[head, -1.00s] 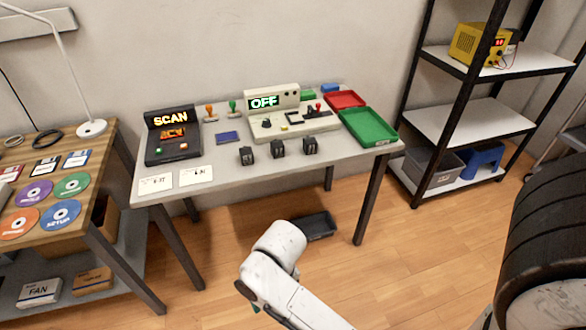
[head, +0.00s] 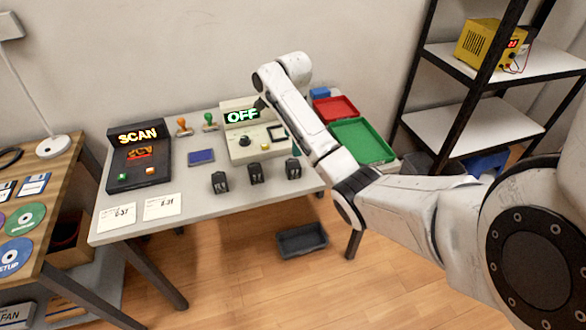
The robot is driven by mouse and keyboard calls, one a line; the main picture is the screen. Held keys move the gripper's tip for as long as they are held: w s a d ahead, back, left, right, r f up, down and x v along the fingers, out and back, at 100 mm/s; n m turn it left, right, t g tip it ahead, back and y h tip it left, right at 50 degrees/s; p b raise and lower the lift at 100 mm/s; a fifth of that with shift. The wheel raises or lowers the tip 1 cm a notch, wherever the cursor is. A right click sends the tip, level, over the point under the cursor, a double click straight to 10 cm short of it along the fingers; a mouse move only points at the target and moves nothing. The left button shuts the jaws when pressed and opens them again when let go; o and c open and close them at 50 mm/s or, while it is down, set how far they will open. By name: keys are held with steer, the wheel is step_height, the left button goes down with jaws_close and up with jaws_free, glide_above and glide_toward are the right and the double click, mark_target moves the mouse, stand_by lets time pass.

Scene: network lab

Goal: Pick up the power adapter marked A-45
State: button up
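Three small black power adapters stand in a row near the front edge of the grey table: a left one (head: 219,183), a middle one (head: 256,174) and a right one (head: 293,169). No marking is readable on them, so I cannot tell which is A-45. My arm reaches over the table from the right. A small dark part of my gripper (head: 259,103) shows at its end, in front of the OFF display and behind the adapters in the picture. Its fingers are too small and too hidden to judge. It is apart from all three adapters.
A SCAN device (head: 139,157) stands left, with two white cards (head: 162,205) before it. A beige device with an OFF display (head: 241,116) stands behind the adapters. A green tray (head: 362,141) and a red tray (head: 335,109) lie right. A dark bin (head: 302,240) is on the floor.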

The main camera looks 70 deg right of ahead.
steer(key=b, duration=0.3)
glide_above(293, 162)
step_height(293, 162, down, 4)
steer(key=shift+a+f, duration=0.1)
steer(key=shift+f, duration=3.15)
steer(key=c, duration=1.2)
steer(key=shift+o, duration=0.2)
steer(key=shift+r, duration=0.1)
